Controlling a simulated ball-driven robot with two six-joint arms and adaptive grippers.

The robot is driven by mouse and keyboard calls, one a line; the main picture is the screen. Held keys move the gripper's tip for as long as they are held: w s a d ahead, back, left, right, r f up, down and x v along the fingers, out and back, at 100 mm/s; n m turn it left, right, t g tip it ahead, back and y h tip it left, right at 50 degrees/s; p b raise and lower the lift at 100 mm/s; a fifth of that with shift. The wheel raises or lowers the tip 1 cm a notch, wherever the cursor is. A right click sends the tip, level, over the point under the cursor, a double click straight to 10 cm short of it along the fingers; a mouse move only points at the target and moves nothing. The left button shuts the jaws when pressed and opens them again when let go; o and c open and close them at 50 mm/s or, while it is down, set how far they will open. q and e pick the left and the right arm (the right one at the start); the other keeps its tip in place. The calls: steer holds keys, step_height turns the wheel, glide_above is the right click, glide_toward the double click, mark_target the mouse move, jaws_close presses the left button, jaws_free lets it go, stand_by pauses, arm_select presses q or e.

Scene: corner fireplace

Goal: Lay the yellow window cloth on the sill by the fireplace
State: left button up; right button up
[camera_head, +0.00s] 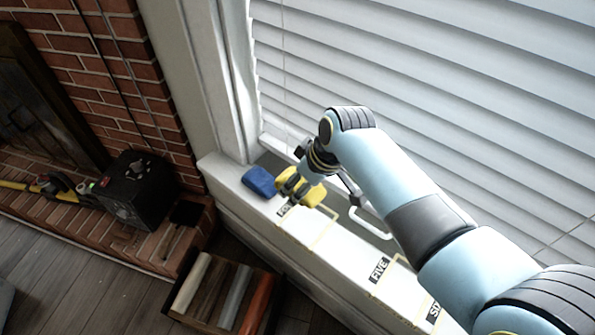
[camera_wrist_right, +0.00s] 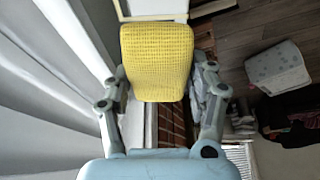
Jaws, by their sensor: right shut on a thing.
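The yellow window cloth (camera_head: 314,196) is in my right gripper (camera_head: 296,188), low over the far part of the white sill (camera_head: 345,243). I cannot tell whether it touches the sill. In the right wrist view the textured yellow cloth (camera_wrist_right: 157,62) sits between the two fingers, and the gripper (camera_wrist_right: 158,85) is shut on it. A partly hidden label and a yellow outline show beside the cloth on the sill. My left gripper is not in view.
A folded blue cloth (camera_head: 259,181) lies on the sill just left of my right gripper. White blinds (camera_head: 430,90) rise behind the sill. A black box (camera_head: 140,188) stands on the brick hearth. A crate with coloured bars (camera_head: 222,293) stands below the sill.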

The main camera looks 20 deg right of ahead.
steer(key=shift+s+r, duration=0.15)
steer(key=shift+s, duration=0.15)
steer(key=shift+w+p, duration=0.1)
steer(key=shift+p, duration=0.25)
step_height(320, 180, down, 4)
steer(key=shift+r+b, duration=0.2)
steer(key=shift+b, duration=1.05)
steer(key=b, duration=0.4)
glide_above(297, 217)
steer(key=s, duration=0.1)
steer(key=f, duration=0.5)
steer(key=shift+s+d+f, duration=0.1)
steer(key=shift+d+f, duration=0.1)
steer(key=shift+d, duration=0.15)
steer(key=shift+f+b, duration=0.45)
steer(key=shift+f, duration=0.5)
arm_select(q)
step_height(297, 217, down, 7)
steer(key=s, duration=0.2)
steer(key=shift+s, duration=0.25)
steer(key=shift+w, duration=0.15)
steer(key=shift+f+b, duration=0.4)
steer(key=shift+b, duration=0.1)
arm_select(e)
steer(key=shift+f, duration=0.65)
